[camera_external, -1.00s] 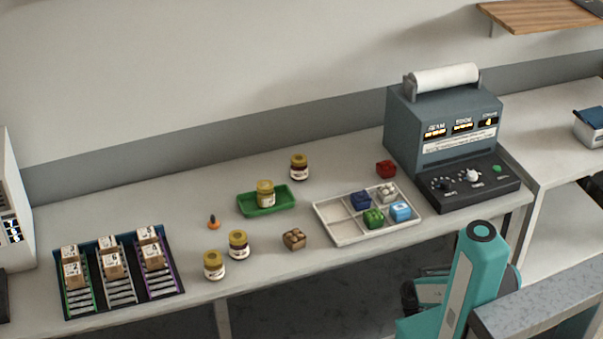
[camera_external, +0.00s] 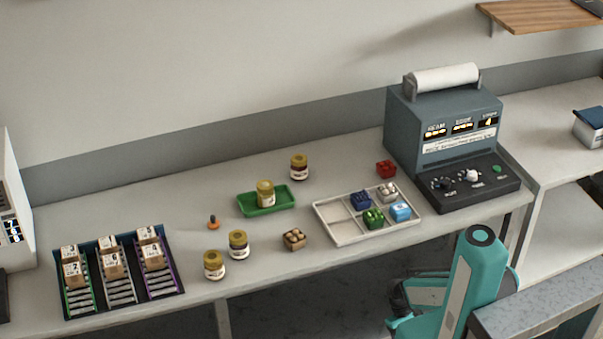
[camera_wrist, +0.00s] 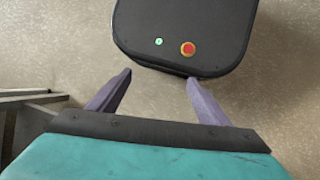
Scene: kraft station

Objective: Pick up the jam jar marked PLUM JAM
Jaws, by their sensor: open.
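Several jam jars with gold lids stand on the long counter in the external view. One dark jar (camera_external: 299,168) stands at the back, right of the green tray. A yellowish jar (camera_external: 265,194) stands in the green tray (camera_external: 282,206). A dark jar (camera_external: 238,245) and a paler jar (camera_external: 214,266) stand near the front edge. The labels are too small to read, so I cannot tell which is PLUM JAM. My gripper shows in the wrist view (camera_wrist: 160,92), its two purple fingers apart and empty, above the floor and far from the jars.
A divided tray (camera_external: 337,230) holds several small coloured items. A small brown basket (camera_external: 293,240) and an orange-based object (camera_external: 214,221) stand nearby. A rack with boxes (camera_external: 121,290) is at left, a grey machine (camera_external: 433,130) at right. Clear counter lies between the rack and jars.

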